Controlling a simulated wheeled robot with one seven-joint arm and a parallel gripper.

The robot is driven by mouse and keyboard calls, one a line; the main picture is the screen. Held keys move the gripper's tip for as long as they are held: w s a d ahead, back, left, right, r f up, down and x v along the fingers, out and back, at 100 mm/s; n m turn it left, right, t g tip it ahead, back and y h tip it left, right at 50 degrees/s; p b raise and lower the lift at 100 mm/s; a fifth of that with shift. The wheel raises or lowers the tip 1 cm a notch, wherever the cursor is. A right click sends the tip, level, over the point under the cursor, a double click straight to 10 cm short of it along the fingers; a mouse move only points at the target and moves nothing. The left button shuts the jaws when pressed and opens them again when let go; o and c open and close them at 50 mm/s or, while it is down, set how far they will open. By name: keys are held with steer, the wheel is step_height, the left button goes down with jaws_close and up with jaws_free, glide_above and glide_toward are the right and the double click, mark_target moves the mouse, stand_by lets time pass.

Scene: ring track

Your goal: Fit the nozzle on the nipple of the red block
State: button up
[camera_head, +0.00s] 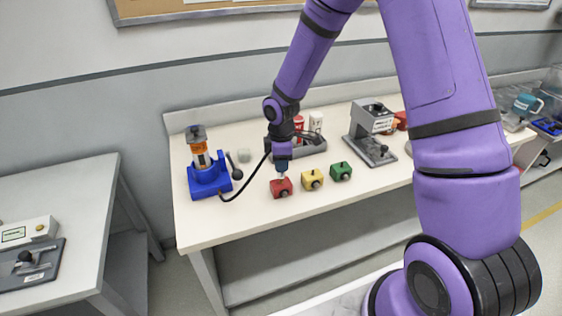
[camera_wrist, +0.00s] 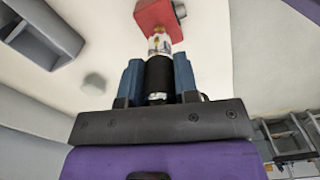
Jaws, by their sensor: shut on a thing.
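My gripper (camera_head: 283,164) points down over the front part of the table, above the red block (camera_head: 281,188). In the wrist view, the two blue fingers of my gripper (camera_wrist: 158,65) are closed on the black body of the nozzle (camera_wrist: 158,75). The pale metallic front end of the nozzle reaches the red block (camera_wrist: 152,14) in the picture. A black hose (camera_head: 245,184) runs from the nozzle to the blue pump (camera_head: 207,178) at the left.
A yellow block (camera_head: 312,179) and a green block (camera_head: 341,171) stand in a row to the right of the red one. A grey tray (camera_head: 310,147) with bottles stands behind. A grey machine (camera_head: 370,133) stands further right. The table's front edge is clear.

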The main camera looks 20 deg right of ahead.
steer(key=shift+f, duration=1.05)
stand_by(0.9)
steer(key=o, duration=1.1)
steer(key=shift+c, duration=0.2)
steer(key=shift+r, duration=0.1)
